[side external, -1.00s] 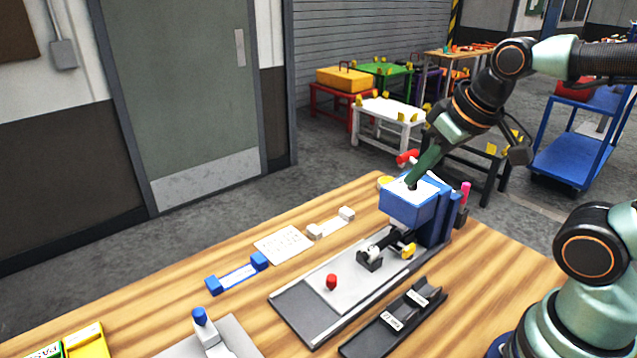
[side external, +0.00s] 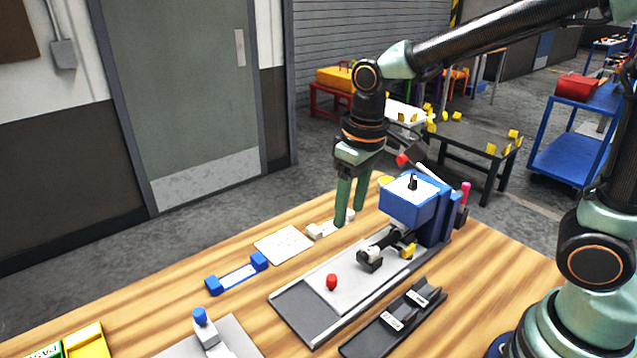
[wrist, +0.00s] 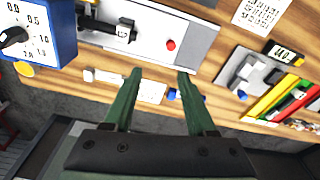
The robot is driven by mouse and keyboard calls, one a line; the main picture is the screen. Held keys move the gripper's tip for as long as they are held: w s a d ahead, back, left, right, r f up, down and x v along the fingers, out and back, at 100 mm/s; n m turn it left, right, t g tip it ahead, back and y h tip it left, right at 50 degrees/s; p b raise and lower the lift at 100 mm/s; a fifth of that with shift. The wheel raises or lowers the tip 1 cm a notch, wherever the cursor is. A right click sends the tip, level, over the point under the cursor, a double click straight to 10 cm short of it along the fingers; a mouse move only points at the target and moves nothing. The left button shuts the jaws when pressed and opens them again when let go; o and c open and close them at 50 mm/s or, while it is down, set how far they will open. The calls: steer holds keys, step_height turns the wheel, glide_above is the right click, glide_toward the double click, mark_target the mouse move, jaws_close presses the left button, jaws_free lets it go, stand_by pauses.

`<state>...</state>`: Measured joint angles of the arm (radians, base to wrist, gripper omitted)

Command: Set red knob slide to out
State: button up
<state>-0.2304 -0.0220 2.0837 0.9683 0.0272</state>
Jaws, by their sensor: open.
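The red knob (side external: 331,282) stands upright on the light grey plate (side external: 345,268) of the long slide, toward its near-left end. In the wrist view the red knob (wrist: 170,45) is beyond my fingertips, between them and a little nearer the right one. My gripper (side external: 349,214) points down with its two green fingers apart and empty. It is above the back part of the table, behind the slide and away from the knob. The wrist view also shows my gripper (wrist: 159,72) open with nothing between the fingers.
A blue box (side external: 405,207) with a black dial stands at the slide's far end, close to my gripper. A black clamp (side external: 372,254) sits beside the knob. A labelled black tray (side external: 395,318) lies in front. A blue holder (side external: 238,275) and white card (side external: 283,244) lie behind.

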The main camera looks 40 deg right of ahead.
mark_target(331, 277)
steer(key=shift+n+g, duration=0.3)
steer(key=shift+g, duration=0.3)
steer(key=a+f, duration=0.1)
steer(key=f, duration=0.4)
steer(key=a+f, duration=0.1)
steer(key=f, duration=0.4)
steer(key=w+f, duration=0.1)
steer(key=f, duration=0.4)
steer(key=shift+a+f, duration=0.35)
steer(key=shift+a, duration=0.05)
jaws_close()
